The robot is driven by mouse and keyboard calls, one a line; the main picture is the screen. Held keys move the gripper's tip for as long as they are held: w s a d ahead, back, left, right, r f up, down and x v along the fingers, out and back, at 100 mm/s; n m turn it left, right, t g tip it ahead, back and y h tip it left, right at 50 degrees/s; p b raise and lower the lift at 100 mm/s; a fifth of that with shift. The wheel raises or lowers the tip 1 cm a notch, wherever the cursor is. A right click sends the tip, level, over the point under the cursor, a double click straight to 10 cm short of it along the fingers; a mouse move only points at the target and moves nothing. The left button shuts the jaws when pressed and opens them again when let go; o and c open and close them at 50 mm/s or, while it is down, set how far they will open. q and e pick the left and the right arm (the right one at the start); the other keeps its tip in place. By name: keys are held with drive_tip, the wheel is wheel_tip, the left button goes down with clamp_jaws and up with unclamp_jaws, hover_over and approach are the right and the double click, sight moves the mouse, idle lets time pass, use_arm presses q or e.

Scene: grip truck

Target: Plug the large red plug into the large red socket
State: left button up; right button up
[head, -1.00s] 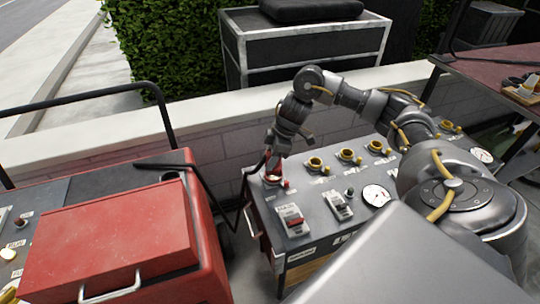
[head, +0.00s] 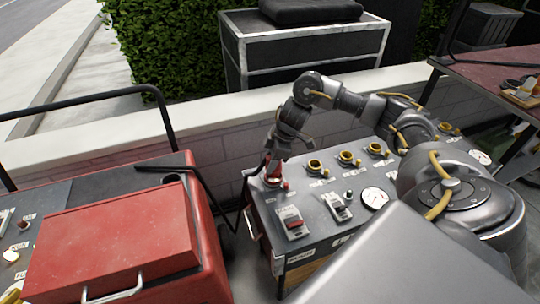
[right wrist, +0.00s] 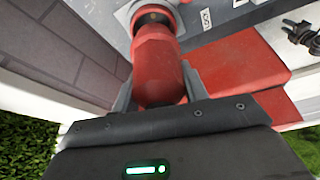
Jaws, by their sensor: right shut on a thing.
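The large red plug (right wrist: 158,65) is between the fingers of my right gripper (right wrist: 158,92), which is shut on it. In the head view the right gripper (head: 273,165) points down at the far left corner of the grey control panel, with the red plug (head: 272,180) under it. In the right wrist view the plug's far end meets a pale grey flange (right wrist: 128,14) on the panel, in line with it. The socket's opening is hidden by the plug, and I cannot tell how deep the plug sits. My left gripper is not in view.
The control panel (head: 325,205) carries several yellow sockets (head: 346,158), switches (head: 291,222) and a gauge (head: 374,198). A red chest (head: 115,235) stands to the left across a gap. A low wall (head: 215,107) runs behind, and a dark table (head: 505,72) stands at right.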

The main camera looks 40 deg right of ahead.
drive_tip(key=shift+f+b, duration=0.45)
drive_tip(key=shift+f, duration=1.15)
idle(0.6)
drive_tip(key=o, duration=1.8)
drive_tip(key=shift+r+p, duration=2.5)
drive_tip(key=shift+p, duration=0.45)
